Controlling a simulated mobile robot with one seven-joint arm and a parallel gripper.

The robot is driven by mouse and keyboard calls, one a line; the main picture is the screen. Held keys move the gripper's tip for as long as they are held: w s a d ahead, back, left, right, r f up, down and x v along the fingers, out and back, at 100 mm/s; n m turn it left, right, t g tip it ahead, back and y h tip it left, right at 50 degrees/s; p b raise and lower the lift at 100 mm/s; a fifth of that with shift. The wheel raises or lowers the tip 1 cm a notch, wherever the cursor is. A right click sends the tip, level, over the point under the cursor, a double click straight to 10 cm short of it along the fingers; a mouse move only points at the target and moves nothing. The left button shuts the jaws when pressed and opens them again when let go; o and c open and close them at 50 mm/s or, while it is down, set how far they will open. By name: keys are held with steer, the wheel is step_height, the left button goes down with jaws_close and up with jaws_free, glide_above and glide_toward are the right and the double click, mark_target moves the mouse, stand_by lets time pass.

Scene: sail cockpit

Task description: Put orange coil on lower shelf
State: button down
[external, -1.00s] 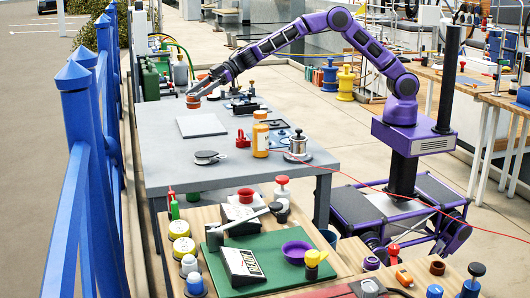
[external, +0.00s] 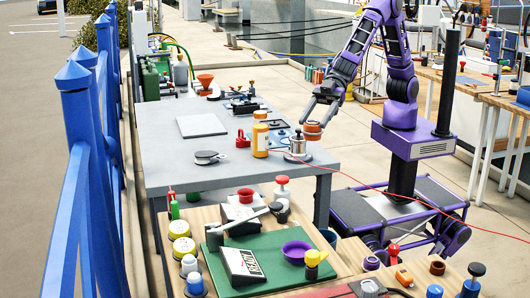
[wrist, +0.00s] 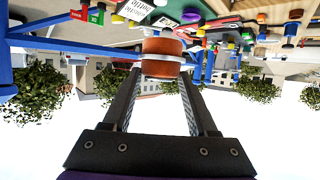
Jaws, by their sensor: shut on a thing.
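My gripper (external: 316,116) is shut on the orange coil (external: 312,128), a short orange-brown ring with a pale band. In the external view the coil hangs from the fingertips above the right edge of the grey table, just beyond a silver winch-like piece (external: 298,146). In the wrist view my gripper (wrist: 161,70) has the coil (wrist: 164,47) between its two dark fingertips; the scene there appears upside down. I cannot clearly make out the lower shelf in either view.
The grey table (external: 165,150) carries an orange bottle (external: 261,138), a flat grey plate (external: 201,125) and an orange funnel (external: 206,80). A cluttered wooden bench with a green mat (external: 285,268) stands in front. A blue fence (external: 85,150) runs along the left.

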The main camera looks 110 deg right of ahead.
steer(key=s+a+f+n+g+y, duration=0.1)
steer(key=s+a, duration=0.2)
steer(key=s, duration=0.4)
steer(key=s+a+f, duration=0.1)
steer(key=s+a, duration=0.2)
steer(key=s, duration=0.4)
steer(key=f, duration=1.9)
steer(key=f+b, duration=0.1)
steer(key=f, duration=0.9)
steer(key=shift+w+f, duration=0.2)
steer(key=shift+w, duration=0.1)
steer(key=shift+f+b, duration=0.3)
steer(key=shift+f, duration=1.9)
steer(key=shift+f+b, duration=0.25)
steer(key=shift+b, duration=0.1)
steer(key=shift+c, duration=1)
jaws_free()
steer(key=shift+r, duration=0.1)
steer(key=shift+r, duration=0.1)
